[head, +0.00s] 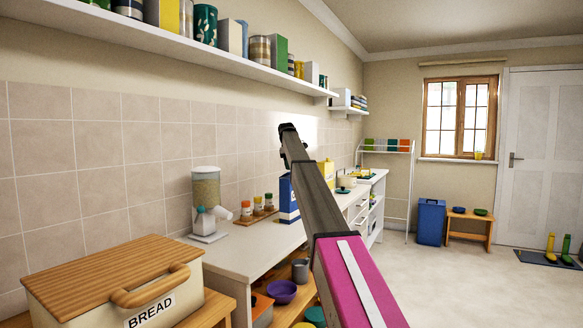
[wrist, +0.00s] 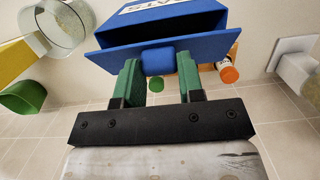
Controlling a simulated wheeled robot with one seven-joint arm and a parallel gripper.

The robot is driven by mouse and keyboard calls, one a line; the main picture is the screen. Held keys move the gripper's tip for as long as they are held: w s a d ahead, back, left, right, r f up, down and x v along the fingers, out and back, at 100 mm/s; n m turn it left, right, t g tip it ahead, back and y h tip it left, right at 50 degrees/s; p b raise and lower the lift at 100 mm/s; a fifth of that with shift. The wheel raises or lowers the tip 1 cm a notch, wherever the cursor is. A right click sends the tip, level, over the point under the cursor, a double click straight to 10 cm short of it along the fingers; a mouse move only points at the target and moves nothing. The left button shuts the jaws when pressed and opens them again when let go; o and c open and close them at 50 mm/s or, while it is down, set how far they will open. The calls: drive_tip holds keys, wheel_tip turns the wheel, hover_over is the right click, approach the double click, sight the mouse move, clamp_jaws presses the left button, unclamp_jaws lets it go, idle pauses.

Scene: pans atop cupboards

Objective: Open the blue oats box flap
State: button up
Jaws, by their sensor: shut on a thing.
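The blue oats box (head: 288,200) stands on the white counter, partly hidden behind my arm in the head view. In the wrist view the box (wrist: 175,28) shows upside down, with part of its white OATS label at the top edge. A blue flap (wrist: 195,45) juts from it, with a dark gap between flap and box. A small blue tab (wrist: 157,62) sits at the flap's middle edge. My gripper (wrist: 158,74) has its green fingers on either side of this tab, shut on it. In the head view the fingertips are hidden.
Spice jars (head: 257,205) on a wooden rack and a food dispenser (head: 206,188) stand left of the box. A bread box (head: 110,275) is in the near left. A shelf (head: 190,45) runs above.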

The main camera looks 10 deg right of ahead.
drive_tip(key=o, duration=0.9)
drive_tip(key=shift+o, duration=0.2)
